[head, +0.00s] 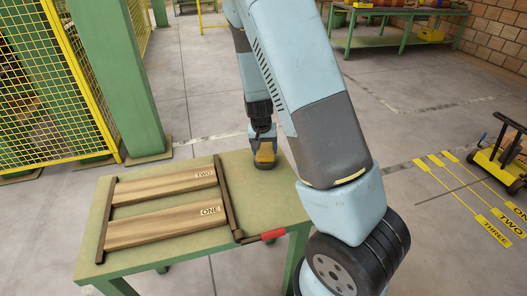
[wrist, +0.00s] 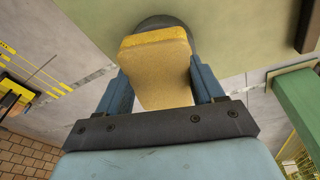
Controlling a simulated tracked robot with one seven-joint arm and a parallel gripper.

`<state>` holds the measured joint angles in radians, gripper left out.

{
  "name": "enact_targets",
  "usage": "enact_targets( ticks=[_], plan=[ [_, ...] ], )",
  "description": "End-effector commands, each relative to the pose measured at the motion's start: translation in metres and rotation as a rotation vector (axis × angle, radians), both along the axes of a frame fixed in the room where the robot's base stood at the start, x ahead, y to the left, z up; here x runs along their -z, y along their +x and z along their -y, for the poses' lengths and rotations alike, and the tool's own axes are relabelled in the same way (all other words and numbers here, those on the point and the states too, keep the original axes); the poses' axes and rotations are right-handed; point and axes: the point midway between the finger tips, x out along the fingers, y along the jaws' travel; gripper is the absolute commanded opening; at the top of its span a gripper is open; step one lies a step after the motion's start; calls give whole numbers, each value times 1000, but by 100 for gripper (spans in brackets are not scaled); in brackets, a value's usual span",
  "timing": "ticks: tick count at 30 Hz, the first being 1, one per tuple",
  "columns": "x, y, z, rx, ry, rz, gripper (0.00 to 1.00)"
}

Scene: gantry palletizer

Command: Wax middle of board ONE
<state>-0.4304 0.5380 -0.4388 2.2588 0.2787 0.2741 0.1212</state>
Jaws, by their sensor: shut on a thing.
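Board ONE (head: 155,226) lies flat on the green table (head: 262,197), the nearer of two pale wooden boards. Its label sits at its right end. Board TWO (head: 160,187) lies behind it. My gripper (head: 264,143) is at the table's back right, away from both boards. It is shut on a yellow block (wrist: 157,75), which also shows in the head view (head: 265,153). The block's far end is at a round dark dish (wrist: 160,21); whether it touches is unclear. The dish also shows under the block in the head view (head: 265,164).
Dark rails (head: 228,200) flank the boards. A green post (head: 120,80) and yellow mesh fence (head: 45,90) stand at left. The tabletop right of the boards is mostly clear.

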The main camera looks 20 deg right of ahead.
Motion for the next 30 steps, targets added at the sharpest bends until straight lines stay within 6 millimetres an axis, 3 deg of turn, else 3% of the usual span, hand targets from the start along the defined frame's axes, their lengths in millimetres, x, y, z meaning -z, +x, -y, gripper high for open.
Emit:
enact_targets(
  ticks=[21, 30],
  plan=[
    [-47, 1, -1, -1, 1, 3, 19],
    [-56, 0, -1, 0, 1, 1, 19]
  ],
)
